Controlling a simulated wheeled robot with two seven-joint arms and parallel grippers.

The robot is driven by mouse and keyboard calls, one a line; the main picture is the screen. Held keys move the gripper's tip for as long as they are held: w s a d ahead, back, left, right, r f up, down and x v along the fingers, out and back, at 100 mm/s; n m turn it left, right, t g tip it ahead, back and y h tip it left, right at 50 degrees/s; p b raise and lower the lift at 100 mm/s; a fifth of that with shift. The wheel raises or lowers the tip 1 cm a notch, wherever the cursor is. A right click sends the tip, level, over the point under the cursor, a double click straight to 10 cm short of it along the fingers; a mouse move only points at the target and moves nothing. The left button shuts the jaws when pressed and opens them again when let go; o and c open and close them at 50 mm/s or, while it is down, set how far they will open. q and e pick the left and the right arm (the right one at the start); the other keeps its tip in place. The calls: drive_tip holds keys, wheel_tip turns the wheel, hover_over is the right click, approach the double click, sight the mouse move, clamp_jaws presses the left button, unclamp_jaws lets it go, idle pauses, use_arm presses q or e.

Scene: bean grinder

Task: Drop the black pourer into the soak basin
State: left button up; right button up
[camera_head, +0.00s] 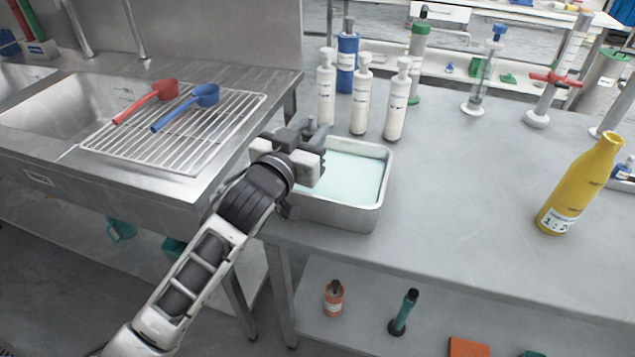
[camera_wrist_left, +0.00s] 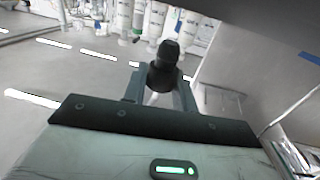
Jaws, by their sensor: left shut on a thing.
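The soak basin (camera_head: 372,217) is a metal tray of pale green liquid on the steel counter, right of the sink. My left gripper (camera_head: 316,136) is over the basin's left rear side. In the left wrist view, the gripper (camera_wrist_left: 161,92) is shut on the black pourer (camera_wrist_left: 166,62), a dark, narrow-topped piece held between the two fingers. In the head view the pourer is mostly hidden by the gripper, and its height above the liquid cannot be told. My right gripper is not in view.
Several white pump bottles (camera_head: 361,95) stand close behind the basin, with a blue bottle (camera_head: 347,60) behind them. A wire rack (camera_head: 190,135) holds a red scoop (camera_head: 150,97) and a blue scoop (camera_head: 190,103). A yellow bottle (camera_head: 580,185) stands far right. Counter right of the basin is clear.

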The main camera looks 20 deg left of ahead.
use_arm(q)
drive_tip(key=o, duration=1)
drive_tip(key=s+a, duration=0.1)
drive_tip(key=s, duration=0.4)
drive_tip(key=s+b, duration=0.1)
drive_tip(key=s, duration=0.4)
drive_tip(key=s+a, duration=0.1)
drive_tip(key=s, duration=0.4)
drive_tip(key=shift+s+a, duration=0.3)
drive_tip(key=shift+s, duration=0.05)
drive_tip(key=s+d+f+g, duration=0.1)
drive_tip(key=s+f+g, duration=0.1)
drive_tip(key=f, duration=0.6)
drive_tip(key=s+d+f+g, duration=0.2)
drive_tip(key=s+f, duration=0.1)
drive_tip(key=f, duration=0.4)
drive_tip(key=s+d+f+g, duration=0.1)
drive_tip(key=s+f+g, duration=0.2)
drive_tip(key=f, duration=0.5)
drive_tip(key=shift+s+d+f+h, duration=0.3)
